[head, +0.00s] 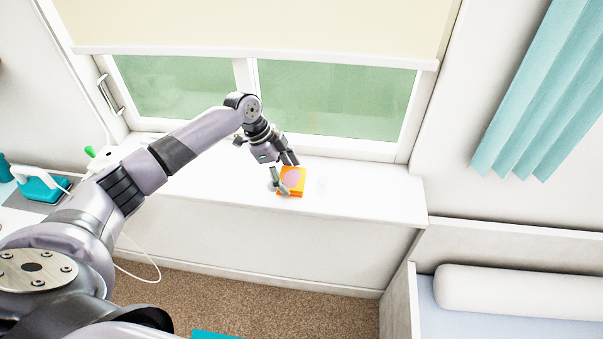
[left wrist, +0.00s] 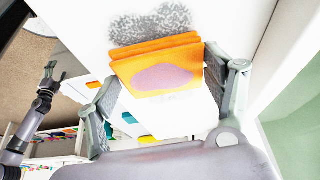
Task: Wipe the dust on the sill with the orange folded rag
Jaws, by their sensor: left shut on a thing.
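The orange folded rag (head: 298,190) is at the window sill (head: 372,195), near its middle. It has a pink patch on its face, seen also on the rag in the left wrist view (left wrist: 160,75). My left gripper (head: 284,174) is shut on the rag, one finger at each side. A grey speckled dust patch (left wrist: 150,22) lies on the white sill just beyond the rag's edge; I cannot make it out clearly in the head view. Whether the rag touches the sill is unclear. My right gripper (left wrist: 54,74) is small at the left of the left wrist view, its jaws unclear.
The window (head: 330,97) with a lowered cream blind (head: 260,22) rises behind the sill. A teal iron (head: 42,188) stands at far left. A teal curtain (head: 545,90) hangs at right, above a bed with a white bolster (head: 510,290). The sill's right part is clear.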

